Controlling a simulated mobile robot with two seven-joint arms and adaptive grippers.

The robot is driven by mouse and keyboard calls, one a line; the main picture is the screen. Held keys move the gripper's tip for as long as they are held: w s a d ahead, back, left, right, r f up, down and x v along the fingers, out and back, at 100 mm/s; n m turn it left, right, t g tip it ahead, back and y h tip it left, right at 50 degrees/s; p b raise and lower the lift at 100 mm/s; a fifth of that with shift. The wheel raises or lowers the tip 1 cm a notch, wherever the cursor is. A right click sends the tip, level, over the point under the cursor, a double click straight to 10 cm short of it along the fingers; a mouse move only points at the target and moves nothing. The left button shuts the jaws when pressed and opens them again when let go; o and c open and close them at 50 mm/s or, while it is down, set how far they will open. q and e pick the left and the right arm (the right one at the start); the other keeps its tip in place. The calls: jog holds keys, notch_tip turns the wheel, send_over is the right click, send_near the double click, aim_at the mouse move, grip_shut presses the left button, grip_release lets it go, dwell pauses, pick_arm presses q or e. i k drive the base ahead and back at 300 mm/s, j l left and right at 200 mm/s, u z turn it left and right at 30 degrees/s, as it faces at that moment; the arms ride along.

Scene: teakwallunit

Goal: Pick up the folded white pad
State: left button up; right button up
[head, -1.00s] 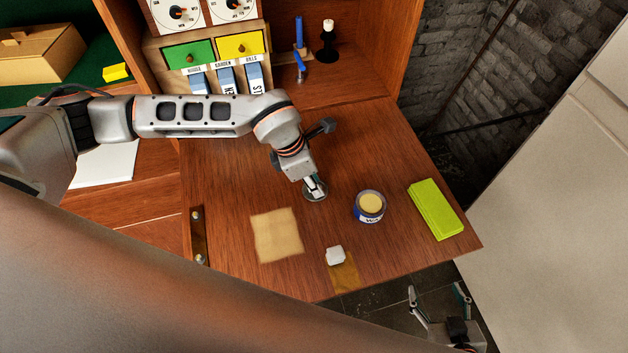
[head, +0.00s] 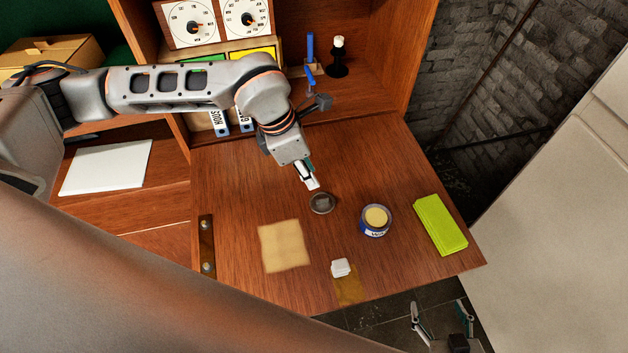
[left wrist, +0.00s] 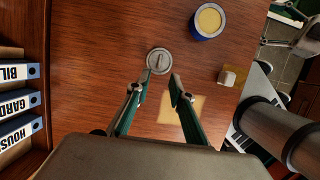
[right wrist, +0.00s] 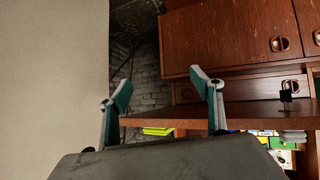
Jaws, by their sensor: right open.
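The folded white pad (head: 341,267) is small and lies near the front edge of the wooden desk flap, at the end of an amber patch (head: 348,288). In the left wrist view the pad (left wrist: 228,77) is at the right. My left gripper (head: 309,180) is above the flap, behind and left of the pad, beside a round metal lid (head: 322,203). In the left wrist view its fingers (left wrist: 161,82) are apart with nothing between them. My right gripper (head: 440,308) is open and empty, off the flap's front right edge.
An open tin (head: 376,221) with pale yellow contents stands right of the lid. A tan cloth square (head: 284,246) lies left of the pad. A lime-green block (head: 440,224) lies near the flap's right edge. Bare wood lies between these things.

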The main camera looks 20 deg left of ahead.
aim_at(340, 268)
jog(key=k+l, duration=0.25)
jog(key=k, duration=0.2)
jog(key=k+l, duration=0.25)
jog(key=k, duration=0.25)
